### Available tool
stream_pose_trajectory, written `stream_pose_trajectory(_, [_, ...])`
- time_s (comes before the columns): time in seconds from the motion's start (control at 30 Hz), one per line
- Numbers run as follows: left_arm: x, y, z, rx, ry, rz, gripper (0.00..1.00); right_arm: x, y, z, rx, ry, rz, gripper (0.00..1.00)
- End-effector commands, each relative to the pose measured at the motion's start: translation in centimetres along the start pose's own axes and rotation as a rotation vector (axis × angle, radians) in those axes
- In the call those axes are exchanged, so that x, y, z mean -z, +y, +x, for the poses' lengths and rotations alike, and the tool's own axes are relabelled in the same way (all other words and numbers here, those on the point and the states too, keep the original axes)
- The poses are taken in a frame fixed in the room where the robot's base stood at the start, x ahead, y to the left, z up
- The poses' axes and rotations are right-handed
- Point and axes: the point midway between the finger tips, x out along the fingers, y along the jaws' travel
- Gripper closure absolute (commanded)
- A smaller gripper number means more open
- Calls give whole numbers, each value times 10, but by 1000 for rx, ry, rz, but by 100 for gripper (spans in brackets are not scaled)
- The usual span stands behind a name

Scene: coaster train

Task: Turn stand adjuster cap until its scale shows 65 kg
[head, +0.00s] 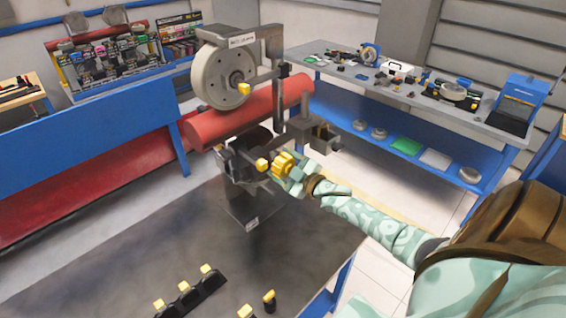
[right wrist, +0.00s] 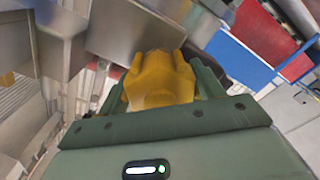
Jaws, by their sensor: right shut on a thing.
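The stand (head: 250,205) stands on the dark table and carries a large grey-white wheel (head: 214,75) near its top. A yellow, lobed adjuster cap (head: 282,166) sits on the stand's right side. My right gripper (head: 290,174) reaches it from the lower right and is shut on it. In the right wrist view the yellow cap (right wrist: 158,80) fills the space between the two green fingers, against a grey metal part. No scale or reading can be made out in either view. My left gripper is not in view.
A thick red tube (head: 225,122) runs behind the stand. Black parts with yellow knobs (head: 188,292) lie at the table's front. A blue-framed bench (head: 400,85) with tools is at the back right, and a blue bench (head: 90,140) at the left. The table's left part is clear.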

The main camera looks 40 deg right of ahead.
Motion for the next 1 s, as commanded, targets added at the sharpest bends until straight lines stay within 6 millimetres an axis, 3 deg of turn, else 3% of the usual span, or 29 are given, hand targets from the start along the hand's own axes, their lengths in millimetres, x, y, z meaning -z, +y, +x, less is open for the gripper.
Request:
stream_pose_trajectory(0.6, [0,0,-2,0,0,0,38,-2,-1,-1,2,-4,42,56])
stream_pose_trajectory(0.63, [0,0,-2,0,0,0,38,-2,-2,-1,2,-4,41,28])
stream_pose_trajectory(0.7, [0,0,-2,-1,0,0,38,-2,-1,-1,2,-4,41,12])
stream_pose_trajectory(1.0, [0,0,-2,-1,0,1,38,-1,-1,-2,2,-2,41,12])
